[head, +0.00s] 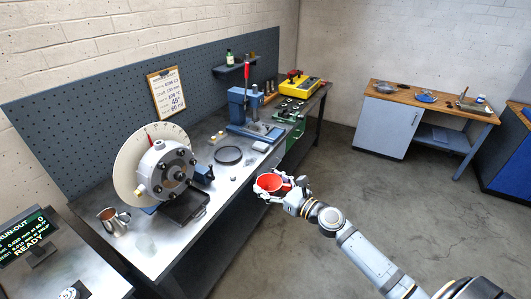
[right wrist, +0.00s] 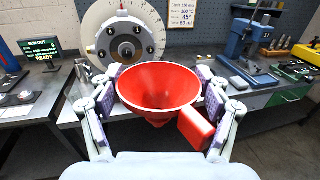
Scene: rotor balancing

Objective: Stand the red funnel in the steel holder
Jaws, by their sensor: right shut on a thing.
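The red funnel (head: 269,182) is held in my right gripper (head: 284,187), in front of the bench's front edge. In the right wrist view the red funnel (right wrist: 158,86) has its wide mouth up and its cone pointing down, with a red block-like tab at its right. The fingers of my right gripper (right wrist: 157,98) stand on both sides of the funnel, shut on it. I cannot clearly single out the steel holder; a small grey cylinder (head: 259,146) and a dark round dish (head: 228,155) stand on the bench. My left gripper is not in view.
The long bench carries a rotor machine with a pale dial (head: 130,165), a steel jug (head: 113,220), a blue press (head: 240,105) and a yellow case (head: 293,85). A display (head: 28,238) stands at left. The floor (head: 330,150) right of the bench is clear.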

